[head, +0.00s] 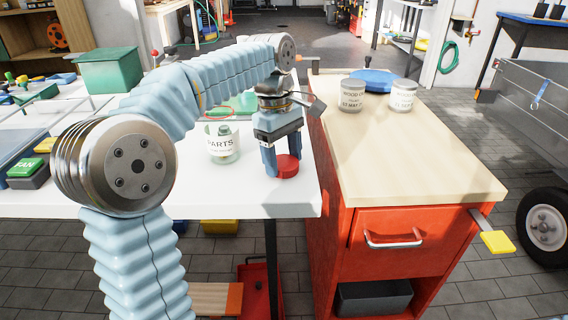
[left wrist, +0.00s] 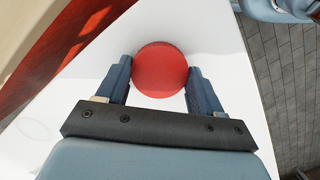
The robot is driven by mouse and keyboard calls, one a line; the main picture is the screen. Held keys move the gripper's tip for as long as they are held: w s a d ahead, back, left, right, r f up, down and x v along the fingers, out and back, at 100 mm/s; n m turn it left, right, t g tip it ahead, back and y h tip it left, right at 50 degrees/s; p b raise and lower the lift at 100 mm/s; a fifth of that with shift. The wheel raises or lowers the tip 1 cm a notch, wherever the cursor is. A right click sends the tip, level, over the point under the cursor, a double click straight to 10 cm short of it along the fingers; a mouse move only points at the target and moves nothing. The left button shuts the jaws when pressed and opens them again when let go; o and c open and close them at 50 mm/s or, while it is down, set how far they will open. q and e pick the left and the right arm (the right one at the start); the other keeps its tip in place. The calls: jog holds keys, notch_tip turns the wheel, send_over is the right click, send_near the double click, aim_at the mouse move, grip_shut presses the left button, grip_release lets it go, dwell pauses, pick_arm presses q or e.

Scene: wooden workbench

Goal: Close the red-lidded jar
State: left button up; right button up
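The round red lid (left wrist: 160,70) is between the two fingertips of my left gripper (left wrist: 160,78) in the left wrist view. Both fingers look flush against its rim, so the gripper appears shut on it. In the head view the red lid (head: 288,167) is at the tips of my left gripper (head: 281,165), low over or on the white table; which one I cannot tell. The glass jar (head: 222,145) marked PARTS stands upright to the left of the gripper. My arm partly covers the area above it. My right gripper is not in view.
The white table (head: 245,193) ends just right of the gripper. A red cabinet with a wooden top (head: 420,160) adjoins it, holding two labelled jars (head: 352,94) and a blue round item (head: 372,78). A green bin (head: 108,68) and small boxes crowd the table's left.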

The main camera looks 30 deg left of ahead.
aim_at(285, 164)
pick_arm(q)
jog(key=c, duration=0.4)
jog(key=shift+r, duration=0.6)
jog(key=r, duration=0.1)
jog(key=r+p, duration=0.1)
jog(key=r, duration=0.1)
jog(key=shift+s, duration=0.3)
jog(key=s+d+r, duration=0.1)
jog(key=s+r, duration=0.7)
jog(key=s, duration=0.5)
jog(key=shift+s+r, duration=0.2)
jog(key=shift+r, duration=0.2)
